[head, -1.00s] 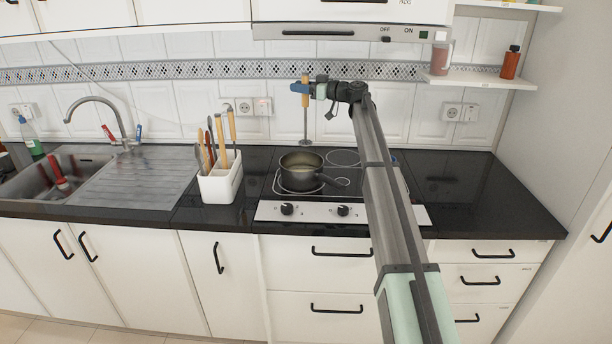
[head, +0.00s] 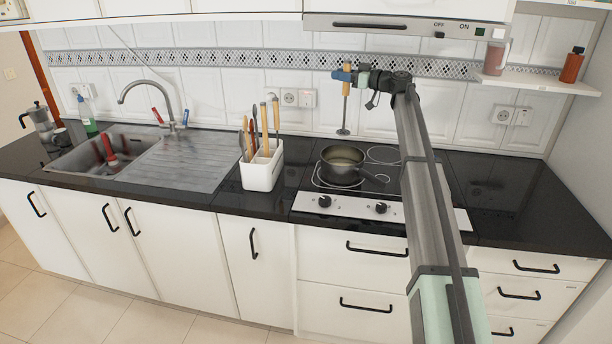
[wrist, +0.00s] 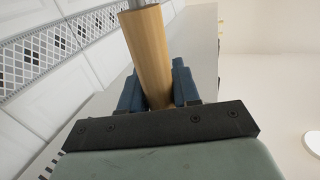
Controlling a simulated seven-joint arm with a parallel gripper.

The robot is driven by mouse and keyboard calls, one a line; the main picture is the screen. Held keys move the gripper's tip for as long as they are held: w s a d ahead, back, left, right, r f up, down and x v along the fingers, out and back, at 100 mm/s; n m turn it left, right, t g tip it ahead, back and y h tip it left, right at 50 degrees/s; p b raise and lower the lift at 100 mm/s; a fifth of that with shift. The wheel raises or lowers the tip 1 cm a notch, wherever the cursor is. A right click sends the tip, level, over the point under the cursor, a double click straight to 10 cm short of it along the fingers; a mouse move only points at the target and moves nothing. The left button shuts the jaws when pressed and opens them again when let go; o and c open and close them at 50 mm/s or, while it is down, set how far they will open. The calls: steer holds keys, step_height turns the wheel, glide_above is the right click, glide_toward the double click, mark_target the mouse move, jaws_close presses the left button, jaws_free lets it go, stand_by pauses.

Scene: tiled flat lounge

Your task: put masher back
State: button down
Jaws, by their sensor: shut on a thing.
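The masher (head: 345,108) has a wooden handle, a thin metal shaft and a flat round head that hangs down. In the wrist view the handle (wrist: 149,55) sits between the blue fingers of my gripper (wrist: 158,88). A white utensil holder (head: 262,172) with several wooden-handled tools stands on the counter left of the pot.
The dark pot sits on the hob (head: 400,184), its handle pointing right. A sink (head: 90,154) with a tall tap (head: 150,92) lies at left. The range hood (head: 410,28) is above. Counter right of the hob (head: 510,195) is clear.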

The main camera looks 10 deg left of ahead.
steer(key=s+a+r+n+g, duration=0.1)
steer(key=s+a, duration=0.5)
steer(key=a, duration=0.3)
steer(key=s+a+n+g, duration=0.1)
steer(key=s+a, duration=0.4)
steer(key=a, duration=0.4)
steer(key=s+a+r+n+g, duration=0.1)
steer(key=s+a+g, duration=0.1)
steer(key=s+a, duration=0.6)
steer(key=w+f, duration=0.2)
steer(key=f, duration=0.7)
steer(key=w+a+f+m+t, duration=0.1)
steer(key=f, duration=0.8)
steer(key=shift+w+t+y, duration=0.3)
steer(key=shift+w, duration=0.1)
steer(key=shift+f, duration=0.2)
steer(key=c, duration=0.8)
jaws_free()
steer(key=shift+r, duration=0.1)
steer(key=s+d, duration=0.2)
steer(key=d, duration=0.9)
steer(key=shift+s+d, duration=0.2)
steer(key=shift+d, duration=0.15)
